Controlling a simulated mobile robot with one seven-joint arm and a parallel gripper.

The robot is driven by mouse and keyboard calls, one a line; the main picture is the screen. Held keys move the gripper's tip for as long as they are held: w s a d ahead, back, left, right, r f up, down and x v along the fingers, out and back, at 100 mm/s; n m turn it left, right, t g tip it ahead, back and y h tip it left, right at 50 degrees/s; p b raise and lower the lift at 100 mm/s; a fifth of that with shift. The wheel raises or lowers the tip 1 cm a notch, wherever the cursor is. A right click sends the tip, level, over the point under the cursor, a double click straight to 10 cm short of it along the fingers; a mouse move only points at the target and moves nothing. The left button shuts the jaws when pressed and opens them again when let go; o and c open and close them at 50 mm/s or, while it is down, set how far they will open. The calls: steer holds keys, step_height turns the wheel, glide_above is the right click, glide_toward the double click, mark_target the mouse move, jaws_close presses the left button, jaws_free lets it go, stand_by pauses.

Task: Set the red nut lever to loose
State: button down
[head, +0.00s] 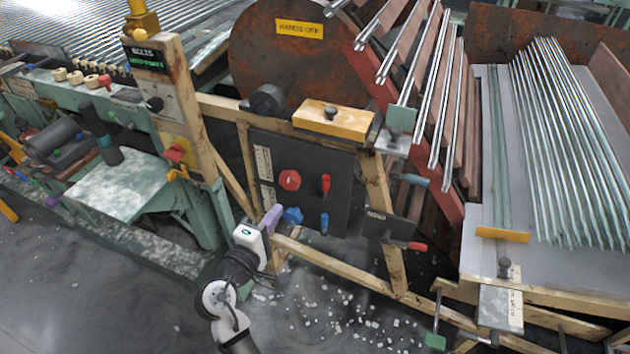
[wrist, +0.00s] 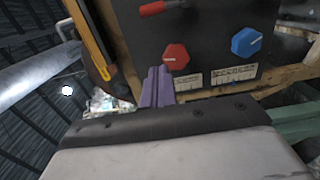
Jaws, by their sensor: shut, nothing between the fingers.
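A dark upright panel (head: 320,160) carries a red lever (head: 325,184), its red handle roughly upright in the head view. The wrist view shows part of a red lever (wrist: 162,7) at the top edge. Left of it on the panel is a red hexagonal knob (head: 289,180), also in the wrist view (wrist: 176,57). I cannot read which control is named nut. My gripper (head: 274,216), with purple fingers, is shut and empty by the panel's lower left. In the wrist view its fingertips (wrist: 158,72) appear just beside the red knob, touching nothing that I can make out.
A blue knob (head: 293,216) and a blue lever (head: 324,223) sit below the red ones. Another red handle (head: 417,246) sticks out from a small dark plate (head: 390,229) to the right. Wooden beams frame the panel. A green machine (head: 130,190) stands left; debris litters the floor.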

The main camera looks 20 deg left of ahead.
mark_target(297, 185)
stand_by(0.3)
steer(key=w+p, duration=0.1)
steer(key=w, duration=0.2)
steer(key=w+p, duration=0.1)
steer(key=w, duration=0.3)
steer(key=w+d+p, duration=0.1)
steer(key=w, duration=0.2)
steer(key=shift+w+r, duration=0.15)
steer(key=shift+r, duration=0.05)
steer(key=shift+w+d+f+p, duration=0.15)
steer(key=shift+d+p, duration=0.6)
steer(key=shift+d, duration=1.1)
steer(key=shift+w, duration=0.1)
steer(key=shift+d, duration=0.1)
steer(key=shift+d+m+b, duration=0.1)
steer(key=shift+m+b, duration=0.25)
steer(key=shift+m, duration=0.05)
